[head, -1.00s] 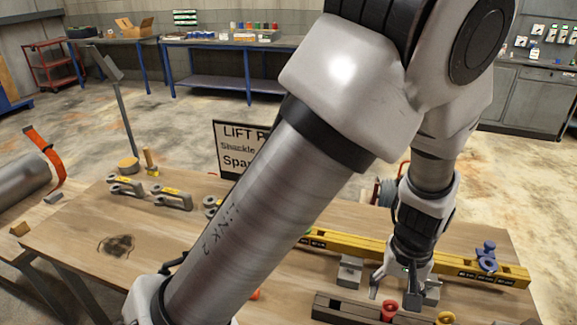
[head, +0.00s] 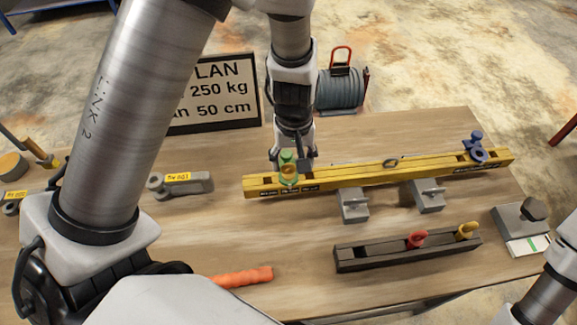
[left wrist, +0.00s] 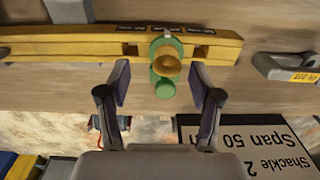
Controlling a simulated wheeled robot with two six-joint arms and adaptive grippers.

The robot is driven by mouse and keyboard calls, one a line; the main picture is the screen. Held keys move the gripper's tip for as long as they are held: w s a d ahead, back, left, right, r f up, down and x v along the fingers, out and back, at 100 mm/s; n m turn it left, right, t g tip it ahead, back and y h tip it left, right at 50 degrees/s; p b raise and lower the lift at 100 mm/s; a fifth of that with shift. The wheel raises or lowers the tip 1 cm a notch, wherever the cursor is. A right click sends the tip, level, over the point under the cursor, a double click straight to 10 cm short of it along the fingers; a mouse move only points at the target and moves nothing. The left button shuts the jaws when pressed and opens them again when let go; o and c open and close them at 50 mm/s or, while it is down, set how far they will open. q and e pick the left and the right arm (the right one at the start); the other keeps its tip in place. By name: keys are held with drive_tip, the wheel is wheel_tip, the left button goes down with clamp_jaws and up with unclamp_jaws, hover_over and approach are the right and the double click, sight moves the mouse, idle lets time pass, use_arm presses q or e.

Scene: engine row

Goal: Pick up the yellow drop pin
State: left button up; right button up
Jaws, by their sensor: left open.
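A yellow ring-topped pin (head: 467,230) stands in the right end of a dark slotted block (head: 370,258), beside a red one (head: 417,239). My left gripper (head: 289,158) is away from these, at the left end of the yellow beam (head: 345,175). Its open fingers are either side of a green fitting (head: 288,181) with a yellow round part on it. In the left wrist view the green fitting (left wrist: 164,90) shows between the open fingertips (left wrist: 160,76), with a gap on each side. My right gripper is out of view.
A blue fitting (head: 476,153) stands at the beam's right end. Grey blocks (head: 353,205) sit in front of the beam. A sign (head: 222,95) and a cable reel (head: 341,88) are behind. An orange grip (head: 243,277) lies in front.

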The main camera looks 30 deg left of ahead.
sight(288, 164)
use_arm(q)
drive_tip(key=f, duration=0.1)
drive_tip(key=a+f, duration=0.1)
drive_tip(key=f, duration=0.1)
drive_tip(key=shift+w+a, duration=0.15)
drive_tip(key=shift+a+f, duration=0.15)
drive_tip(key=shift+a, duration=0.15)
drive_tip(key=shift+s+d+r, duration=0.2)
drive_tip(key=shift+d, duration=0.05)
drive_tip(key=c, duration=0.3)
drive_tip(key=shift+d, duration=0.25)
clamp_jaws()
drive_tip(key=shift+a, duration=0.15)
drive_tip(key=shift+r, duration=0.1)
